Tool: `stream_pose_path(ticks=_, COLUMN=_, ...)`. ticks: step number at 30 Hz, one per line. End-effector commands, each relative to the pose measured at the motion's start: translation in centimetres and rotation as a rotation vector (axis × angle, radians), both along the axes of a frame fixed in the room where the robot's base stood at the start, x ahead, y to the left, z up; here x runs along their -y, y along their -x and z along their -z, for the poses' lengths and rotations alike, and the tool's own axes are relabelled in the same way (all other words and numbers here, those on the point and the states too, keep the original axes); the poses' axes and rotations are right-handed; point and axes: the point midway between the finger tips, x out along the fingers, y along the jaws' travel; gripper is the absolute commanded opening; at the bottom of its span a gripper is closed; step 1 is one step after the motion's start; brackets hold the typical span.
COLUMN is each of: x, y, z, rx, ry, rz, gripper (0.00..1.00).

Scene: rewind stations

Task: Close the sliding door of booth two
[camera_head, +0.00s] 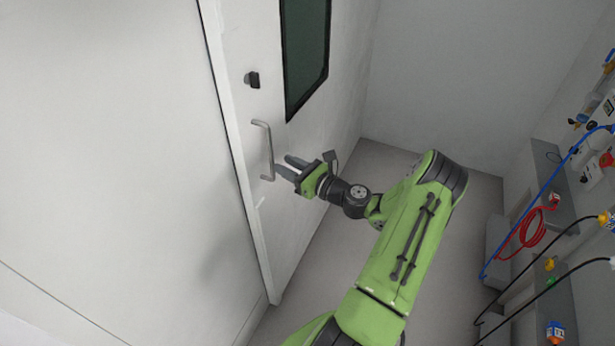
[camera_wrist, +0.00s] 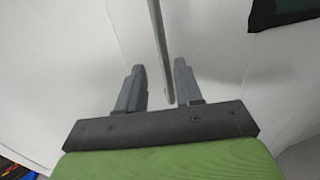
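The white sliding door (camera_head: 300,190) stands on the left of the head view, with a dark window (camera_head: 305,50) in it. A grey bar handle (camera_head: 265,150) is fixed near the door's left edge, below a small black latch (camera_head: 252,79). My gripper (camera_head: 281,166) is at the handle's lower part. In the wrist view the handle (camera_wrist: 163,50) runs down between the two fingers of my gripper (camera_wrist: 160,85), with a gap on each side. The fingers are apart and do not appear to touch the handle. No booth number is visible.
A white wall panel (camera_head: 110,150) fills the left beside the door edge. Hoses, a red coiled cable (camera_head: 530,226) and fittings hang along the right wall. A strip of grey floor (camera_head: 385,165) shows behind my arm.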

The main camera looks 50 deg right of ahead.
Motion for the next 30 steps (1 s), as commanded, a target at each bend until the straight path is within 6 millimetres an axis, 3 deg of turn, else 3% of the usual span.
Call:
stream_pose_path(ticks=6, x=0.9, y=6.1, z=0.1, rx=-0.001, ry=-0.001, rz=0.003, gripper=0.35)
stream_pose_path(ticks=12, x=1.2, y=8.9, z=0.1, rx=0.000, ry=-0.001, rz=0.000, gripper=0.35)
stream_pose_path(ticks=30, x=1.2, y=9.1, z=0.0, rx=-0.002, ry=0.002, rz=-0.005, gripper=0.35)
